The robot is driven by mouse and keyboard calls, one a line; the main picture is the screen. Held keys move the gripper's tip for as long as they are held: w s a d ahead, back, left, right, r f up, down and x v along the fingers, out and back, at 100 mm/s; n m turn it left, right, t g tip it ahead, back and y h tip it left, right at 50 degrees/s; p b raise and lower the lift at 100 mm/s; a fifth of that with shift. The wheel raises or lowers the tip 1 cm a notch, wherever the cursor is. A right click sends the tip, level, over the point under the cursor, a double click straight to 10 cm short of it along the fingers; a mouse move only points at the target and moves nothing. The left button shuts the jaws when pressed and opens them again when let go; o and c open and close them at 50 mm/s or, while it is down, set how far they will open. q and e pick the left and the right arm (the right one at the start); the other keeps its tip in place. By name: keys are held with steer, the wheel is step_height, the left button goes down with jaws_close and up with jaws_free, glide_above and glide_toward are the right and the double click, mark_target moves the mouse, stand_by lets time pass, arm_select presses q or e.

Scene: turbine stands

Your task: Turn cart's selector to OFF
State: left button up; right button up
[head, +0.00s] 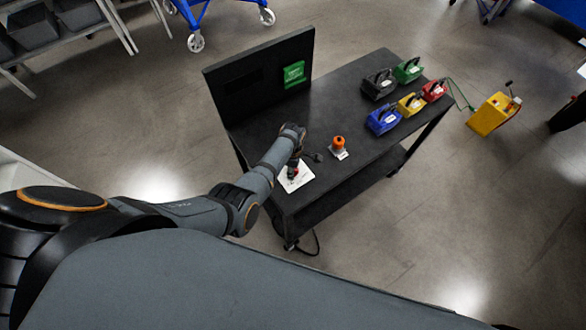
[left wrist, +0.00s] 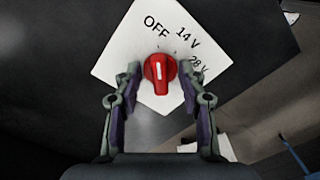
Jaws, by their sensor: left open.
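The cart (head: 345,90) is a black table with a raised back panel. Its selector is a red knob (left wrist: 160,73) on a white plate (left wrist: 118,60) lettered OFF, 14 V and 28 V. The knob's white line runs nearly straight up in the left wrist view, roughly toward OFF. My left gripper (left wrist: 165,82) is open, with one finger on each side of the knob; I cannot tell whether either touches it. In the head view my left gripper (head: 294,165) is over the white plate (head: 304,181) at the cart's near end, partly hiding it. My right gripper is not in view.
An orange knob-like part (head: 339,142) on a small plate stands right of my left gripper. Blue (head: 383,120), yellow, red, green and black cases sit at the cart's far end. A yellow box (head: 492,114) stands on the floor beyond, with a green cable.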

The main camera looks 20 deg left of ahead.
arm_select(q)
steer(key=shift+o, duration=0.6)
step_height(320, 180, up, 2)
steer(key=shift+r+p, duration=0.1)
steer(key=shift+p, duration=0.2)
steer(key=shift+r, duration=1.4)
